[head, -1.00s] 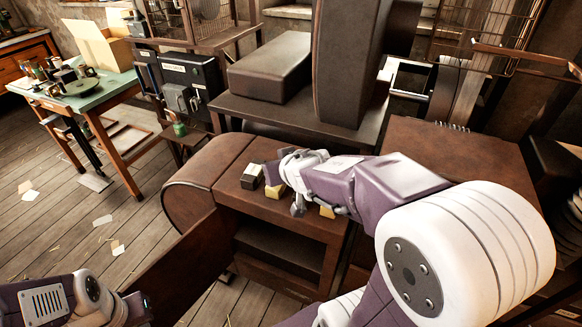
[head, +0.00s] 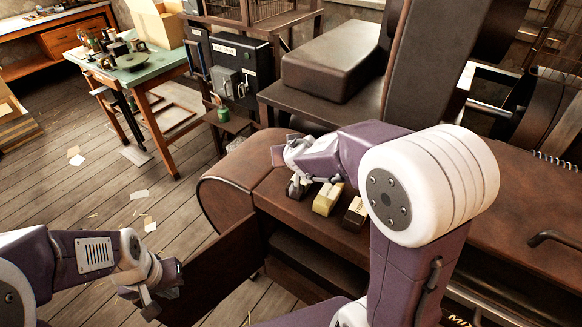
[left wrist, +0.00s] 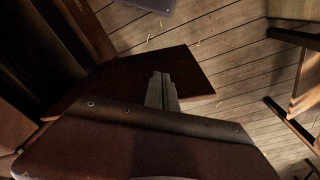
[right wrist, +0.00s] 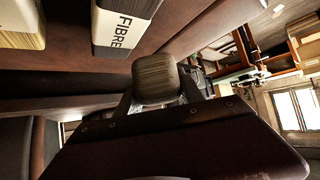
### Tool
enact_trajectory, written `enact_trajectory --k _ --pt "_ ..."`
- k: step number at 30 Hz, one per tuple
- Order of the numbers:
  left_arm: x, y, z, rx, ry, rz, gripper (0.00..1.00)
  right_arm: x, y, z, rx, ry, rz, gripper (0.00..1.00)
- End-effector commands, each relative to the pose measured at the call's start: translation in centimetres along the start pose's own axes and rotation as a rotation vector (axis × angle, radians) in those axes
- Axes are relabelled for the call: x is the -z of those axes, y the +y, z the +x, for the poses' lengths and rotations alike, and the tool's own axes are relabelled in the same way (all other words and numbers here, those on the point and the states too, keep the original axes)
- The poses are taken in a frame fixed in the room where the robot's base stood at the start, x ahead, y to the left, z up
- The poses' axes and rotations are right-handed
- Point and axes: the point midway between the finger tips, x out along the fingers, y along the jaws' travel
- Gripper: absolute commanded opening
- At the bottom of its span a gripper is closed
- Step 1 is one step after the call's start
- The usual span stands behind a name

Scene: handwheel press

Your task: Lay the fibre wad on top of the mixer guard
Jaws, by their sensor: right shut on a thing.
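My left gripper (left wrist: 162,88) is shut and empty, away from the blocks.
An open brown door panel (head: 215,270) stands below the ledge, near my left gripper. A tall dark column (head: 428,80) and a large dark block (head: 330,62) rise behind. A green table (head: 150,68) stands at the back left. The plank floor (head: 60,170) is mostly clear.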

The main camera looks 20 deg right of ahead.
Motion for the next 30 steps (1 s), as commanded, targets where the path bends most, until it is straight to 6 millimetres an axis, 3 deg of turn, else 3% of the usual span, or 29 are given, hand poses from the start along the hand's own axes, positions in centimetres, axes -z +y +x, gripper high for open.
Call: enact_trajectory --k 3,10,16,29,30 --pt "0.1 0.0 -0.3 0.000 0.001 0.000 0.00 0.0 -1.3 1.6 0.001 -0.002 -0.002 0.06" --pt "0.0 0.0 -0.2 0.000 0.001 0.000 0.00 -0.1 -1.8 2.4 -0.001 0.002 0.001 0.06" --pt "-0.2 0.0 1.6 0.000 0.000 0.000 0.00 -3.0 -1.8 4.6 -0.001 -0.001 -0.001 0.06" --pt "-0.2 0.0 2.0 0.000 0.000 0.000 0.00 -3.5 -1.8 4.9 0.000 0.001 0.001 0.06" --pt "-0.2 0.0 2.0 0.000 0.000 0.000 0.00 -3.4 -1.8 4.9 0.000 0.001 0.001 0.48"
